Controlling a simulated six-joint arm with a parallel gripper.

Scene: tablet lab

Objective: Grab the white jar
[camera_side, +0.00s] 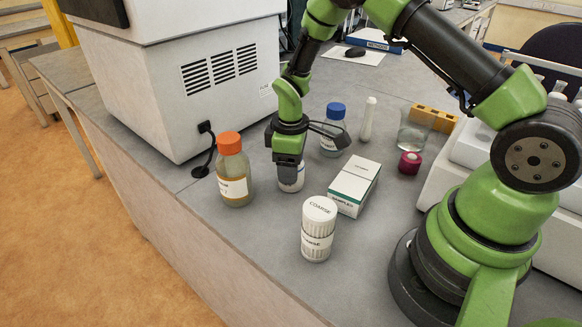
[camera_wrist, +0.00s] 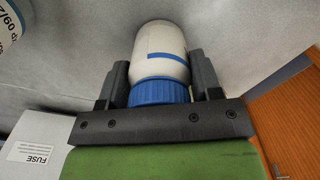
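A small white jar with a blue lid (camera_wrist: 160,55) lies between the two fingers of my gripper (camera_wrist: 159,80) in the wrist view, lid towards the palm. In the side view, the jar's white lower part (camera_side: 291,180) shows on the grey bench, below my gripper (camera_side: 289,164), which hides its top. My gripper points down with a finger on either side of the jar. The fingers look very close to its sides, but I cannot tell whether they press on it.
An orange-capped bottle (camera_side: 233,172) stands left of the jar. A white COARSE container (camera_side: 318,230) stands in front. A samples box (camera_side: 354,187) lies to the right. A blue-capped bottle (camera_side: 333,128) stands behind. The front-left bench (camera_side: 225,235) is clear.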

